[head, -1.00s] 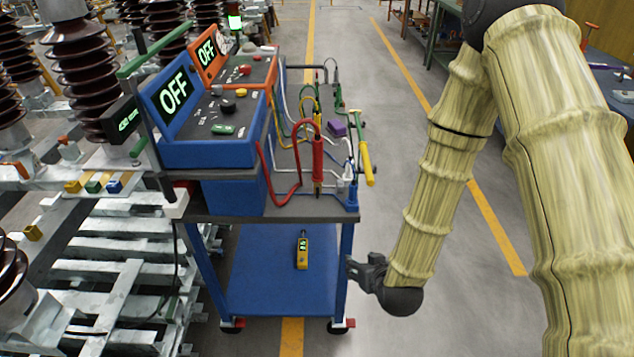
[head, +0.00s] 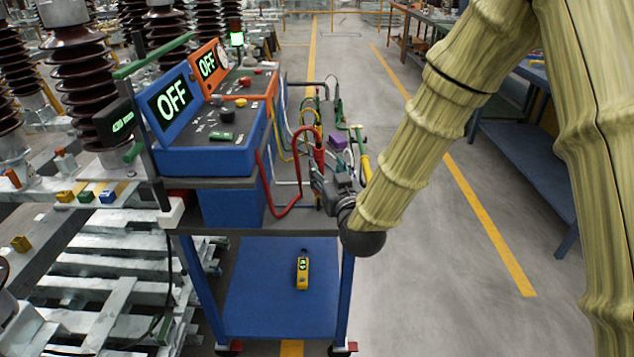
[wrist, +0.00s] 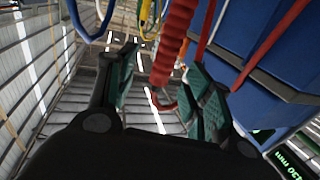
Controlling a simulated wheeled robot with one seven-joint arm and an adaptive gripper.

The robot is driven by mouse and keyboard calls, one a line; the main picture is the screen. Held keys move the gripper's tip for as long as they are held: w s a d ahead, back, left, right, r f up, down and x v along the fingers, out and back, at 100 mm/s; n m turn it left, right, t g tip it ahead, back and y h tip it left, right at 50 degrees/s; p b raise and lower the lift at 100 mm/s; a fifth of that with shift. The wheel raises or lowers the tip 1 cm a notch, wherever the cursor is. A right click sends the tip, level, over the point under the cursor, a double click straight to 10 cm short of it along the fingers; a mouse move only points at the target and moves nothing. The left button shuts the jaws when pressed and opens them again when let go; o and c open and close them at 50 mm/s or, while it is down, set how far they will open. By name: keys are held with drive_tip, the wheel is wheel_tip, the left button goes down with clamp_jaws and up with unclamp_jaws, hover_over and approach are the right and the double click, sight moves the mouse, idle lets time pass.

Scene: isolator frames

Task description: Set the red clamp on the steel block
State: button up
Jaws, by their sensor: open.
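The red clamp (head: 319,158) stands upright at the right end of the cart's top, with a red cable looping from it. My gripper (head: 322,186) is at the cart's right edge, beside the clamp, and partly covers its lower part. In the wrist view my gripper (wrist: 165,88) is open, with dark green finger pads apart. The ribbed red clamp (wrist: 176,40) and its hooked lower end show between the fingers; I cannot tell whether either finger touches it. I cannot pick out the steel block with certainty among the metal parts at left.
A blue control box (head: 205,155) showing OFF stands on the cart. Yellow, green and white cables and a purple item (head: 338,141) are close to the clamp. A yellow meter (head: 302,271) lies on the lower shelf (head: 260,300). Small coloured blocks (head: 86,196) sit on the left frame.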

sight(320, 160)
drive_tip(key=shift+a+p+x, duration=0.1)
drive_tip(key=shift+p+x, duration=0.2)
drive_tip(key=shift+x, duration=1.25)
drive_tip(key=shift+a+p+x, duration=0.15)
drive_tip(key=shift+p+x, duration=0.1)
drive_tip(key=shift+x, duration=1.35)
drive_tip(key=shift+s, duration=0.1)
clamp_jaws()
